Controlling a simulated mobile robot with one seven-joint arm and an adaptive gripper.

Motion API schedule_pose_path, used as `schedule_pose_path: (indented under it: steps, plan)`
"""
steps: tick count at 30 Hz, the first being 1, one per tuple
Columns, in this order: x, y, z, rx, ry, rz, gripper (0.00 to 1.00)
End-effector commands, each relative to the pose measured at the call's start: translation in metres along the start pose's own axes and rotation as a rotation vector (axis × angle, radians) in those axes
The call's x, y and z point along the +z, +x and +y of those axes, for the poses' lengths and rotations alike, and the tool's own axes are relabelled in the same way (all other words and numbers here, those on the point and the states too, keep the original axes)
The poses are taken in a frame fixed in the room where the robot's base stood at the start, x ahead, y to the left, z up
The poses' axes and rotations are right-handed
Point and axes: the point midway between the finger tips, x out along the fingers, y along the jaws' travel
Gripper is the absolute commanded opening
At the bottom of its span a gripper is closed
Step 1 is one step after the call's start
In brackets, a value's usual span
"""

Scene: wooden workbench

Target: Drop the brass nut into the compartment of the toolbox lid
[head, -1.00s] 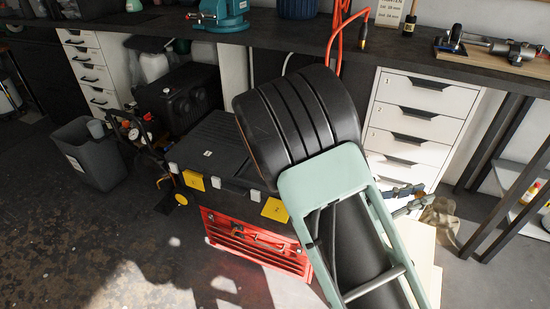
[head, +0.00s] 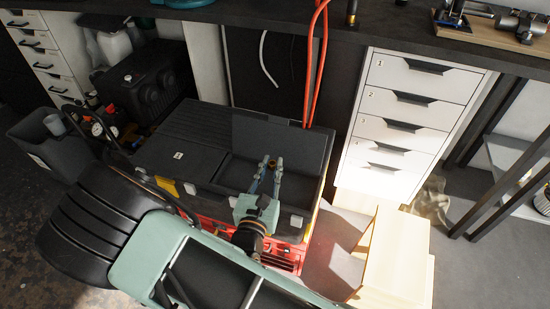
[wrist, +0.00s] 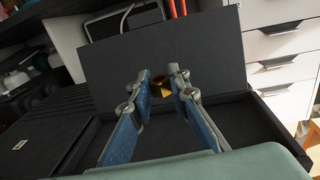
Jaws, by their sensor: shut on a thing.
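The black toolbox (head: 190,130) stands on a red tool chest (head: 283,255). The right part of its lid has an open, shallow, dark compartment (head: 236,172), with a raised flap (head: 265,138) behind it; in the wrist view the compartment floor (wrist: 255,122) and flap (wrist: 215,55) also show. My gripper (head: 271,165) is over this compartment, fingers pointing toward the flap. In the wrist view the brass nut (wrist: 160,82) is held between its fingertips (wrist: 163,80).
The lid's left part (head: 178,155) is closed and labelled 1. A white drawer unit (head: 405,120) stands at right behind a pale wooden piece (head: 395,250). Red cables (head: 316,60) hang behind the toolbox. A black compressor (head: 145,85) and grey bin (head: 45,145) are left.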

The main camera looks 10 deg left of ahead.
Motion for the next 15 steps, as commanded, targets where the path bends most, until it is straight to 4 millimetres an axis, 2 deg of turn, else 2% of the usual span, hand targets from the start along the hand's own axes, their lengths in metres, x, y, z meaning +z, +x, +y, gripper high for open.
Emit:
schedule_pose_path:
  steps: [15]
  plan:
    - [-0.053, 0.001, -0.001, -0.002, 0.002, 0.001, 0.00]
